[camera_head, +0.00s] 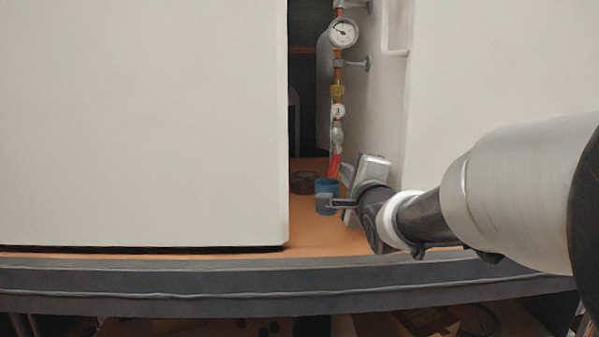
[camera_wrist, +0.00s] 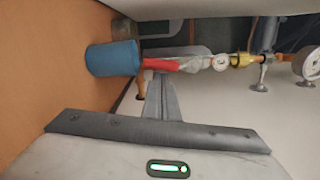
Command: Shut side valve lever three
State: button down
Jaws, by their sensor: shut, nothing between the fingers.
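A narrow copper pipe stands in the gap between two white panels in the head view. Low on it is a red part (camera_head: 334,165), which looks like the valve lever; it also shows in the wrist view (camera_wrist: 160,65). A round white tag (camera_head: 338,111) sits above it, with a mark that looks like a 3; it also shows in the wrist view (camera_wrist: 221,62). My gripper (camera_head: 326,203) is shut and empty, low in the gap just below the red part. In the wrist view my fingers (camera_wrist: 176,58) overlap the red part; I cannot tell whether they touch it.
A blue cup (camera_head: 327,186) stands on the orange floor (camera_head: 300,222) under the pipe, behind my fingers. A pressure gauge (camera_head: 343,33) and a yellow fitting (camera_head: 337,91) are higher up. A large white panel (camera_head: 140,120) bounds the left side. The gap is narrow.

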jog(key=shift+a+f+m+b, duration=0.1)
jog(key=shift+a+m+b, duration=0.4)
jog(key=shift+m, duration=0.2)
jog(key=shift+a+r+m+h+b, duration=0.1)
jog(key=shift+a+r+m+b, duration=0.25)
jog(key=shift+a+m+b, duration=0.95)
jog(key=shift+a+r+m+h+b, duration=0.1)
jog(key=shift+a+r+m+b, duration=0.25)
jog(key=shift+m+b, duration=1.9)
jog(key=shift+a+r+m+h+b, duration=0.1)
jog(key=shift+a+r+m+b, duration=0.45)
jog(key=shift+m+b, duration=1.2)
jog(key=shift+a+f+n+b, duration=0.1)
jog(key=shift+a+n+b, duration=0.1)
jog(key=shift+n+b, duration=0.15)
